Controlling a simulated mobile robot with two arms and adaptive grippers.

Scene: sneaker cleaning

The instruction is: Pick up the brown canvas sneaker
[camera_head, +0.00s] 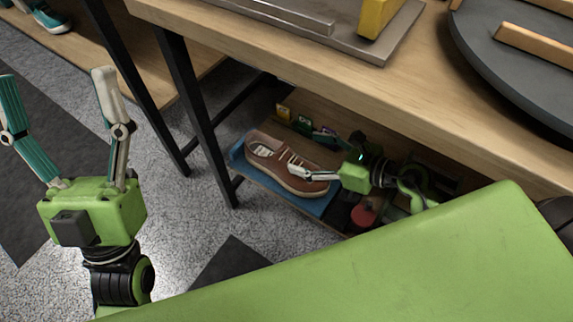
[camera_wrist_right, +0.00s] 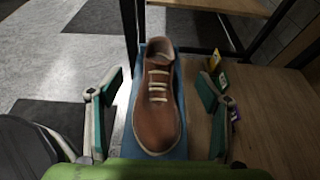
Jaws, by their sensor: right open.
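The brown canvas sneaker (camera_head: 287,165) has white laces and a pale sole. It lies upright on a blue mat (camera_head: 236,152) on the lower shelf under the table. My right gripper (camera_head: 312,157) reaches in over its toe end from the right. In the right wrist view the sneaker (camera_wrist_right: 158,105) lies between the two spread fingers of my right gripper (camera_wrist_right: 160,100), with visible room on both sides. That gripper is open and holds nothing. My left gripper (camera_head: 54,100) is open and empty at the left, over the floor, away from the sneaker.
The wooden tabletop (camera_head: 290,68) overhangs the shelf, with a black leg (camera_head: 195,110) left of it. Small coloured items (camera_head: 303,124) stand behind the sneaker. A red round object (camera_head: 362,215) is near my right arm. Another shoe (camera_head: 50,20) sits at the far left.

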